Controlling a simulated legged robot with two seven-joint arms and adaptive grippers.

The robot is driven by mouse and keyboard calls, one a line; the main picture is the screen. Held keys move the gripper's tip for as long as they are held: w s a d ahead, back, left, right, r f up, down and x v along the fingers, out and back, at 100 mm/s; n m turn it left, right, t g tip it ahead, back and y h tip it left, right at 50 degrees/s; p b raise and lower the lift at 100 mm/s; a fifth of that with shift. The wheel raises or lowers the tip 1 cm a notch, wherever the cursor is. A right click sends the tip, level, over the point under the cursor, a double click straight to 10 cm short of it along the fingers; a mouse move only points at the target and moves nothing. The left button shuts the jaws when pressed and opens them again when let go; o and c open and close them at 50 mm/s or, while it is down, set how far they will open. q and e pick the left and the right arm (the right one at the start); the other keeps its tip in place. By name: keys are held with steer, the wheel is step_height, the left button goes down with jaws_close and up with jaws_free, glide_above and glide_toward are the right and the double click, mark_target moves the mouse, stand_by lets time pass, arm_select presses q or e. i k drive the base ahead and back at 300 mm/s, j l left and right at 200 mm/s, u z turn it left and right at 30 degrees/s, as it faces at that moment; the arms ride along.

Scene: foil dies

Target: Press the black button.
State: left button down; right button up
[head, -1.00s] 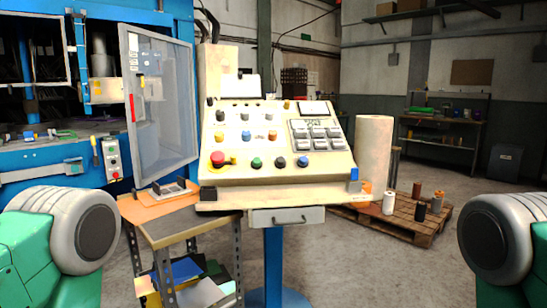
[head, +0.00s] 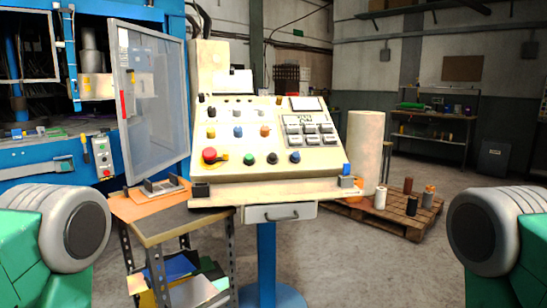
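A cream control console (head: 225,176) stands upright in front of me on a blue post. A black button (head: 272,158) sits in the bottom row of its sloped panel, between a green button (head: 249,160) and a blue button (head: 295,157). A large red button (head: 209,155) is at the left end of that row. Nothing touches the black button. Only upper parts of my two arms show, at the lower left and lower right edges. Neither gripper is in view.
A small shelf cart (head: 150,235) stands left of the console, near a blue machine with a clear door (head: 152,105). A pale cylinder (head: 365,150) and a pallet with several bottles (head: 400,228) are to the right.

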mark_target(272, 156)
steer(key=i+l+z, duration=0.15)
steer(key=i+l, duration=1.25)
steer(key=i, duration=0.05)
